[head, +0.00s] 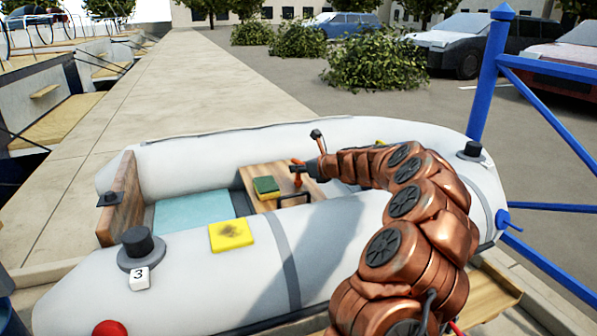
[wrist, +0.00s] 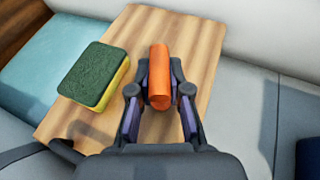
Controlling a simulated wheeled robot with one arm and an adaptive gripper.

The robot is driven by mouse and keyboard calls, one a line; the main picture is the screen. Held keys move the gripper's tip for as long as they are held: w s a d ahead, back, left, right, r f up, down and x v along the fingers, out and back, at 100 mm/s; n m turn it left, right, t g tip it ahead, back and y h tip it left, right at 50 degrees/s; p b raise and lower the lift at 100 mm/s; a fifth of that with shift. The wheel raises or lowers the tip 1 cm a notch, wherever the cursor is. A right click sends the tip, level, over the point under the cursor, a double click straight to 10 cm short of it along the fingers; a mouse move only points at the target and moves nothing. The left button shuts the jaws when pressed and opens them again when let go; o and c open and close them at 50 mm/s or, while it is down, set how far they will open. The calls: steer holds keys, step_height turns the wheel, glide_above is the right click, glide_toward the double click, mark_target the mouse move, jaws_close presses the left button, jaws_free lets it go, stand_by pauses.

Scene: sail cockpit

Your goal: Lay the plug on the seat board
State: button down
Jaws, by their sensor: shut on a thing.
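The plug is an orange cylinder; it shows in the wrist view (wrist: 159,88) and small in the head view (head: 298,181). My gripper (wrist: 160,72) is shut on it, one finger on each side. The plug is over the wooden seat board (wrist: 200,45), which also shows across the dinghy in the head view (head: 258,174). I cannot tell whether the plug touches the board. Part of the board is hidden by my gripper.
A green and yellow sponge (wrist: 97,76) lies on the board left of the plug. A black handle (head: 294,199) is near the board's front edge. The grey inflatable tubes (head: 350,225) rise around it. A stained yellow pad (head: 231,235) lies on the near tube. Bare board shows beyond the plug.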

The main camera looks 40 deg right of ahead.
steer(key=shift+f, duration=0.1)
steer(key=c, duration=1.1)
jaws_free()
steer(key=shift+r, duration=0.2)
steer(key=p+v, duration=0.4)
steer(key=v, duration=0.8)
steer(key=shift+f, duration=0.15)
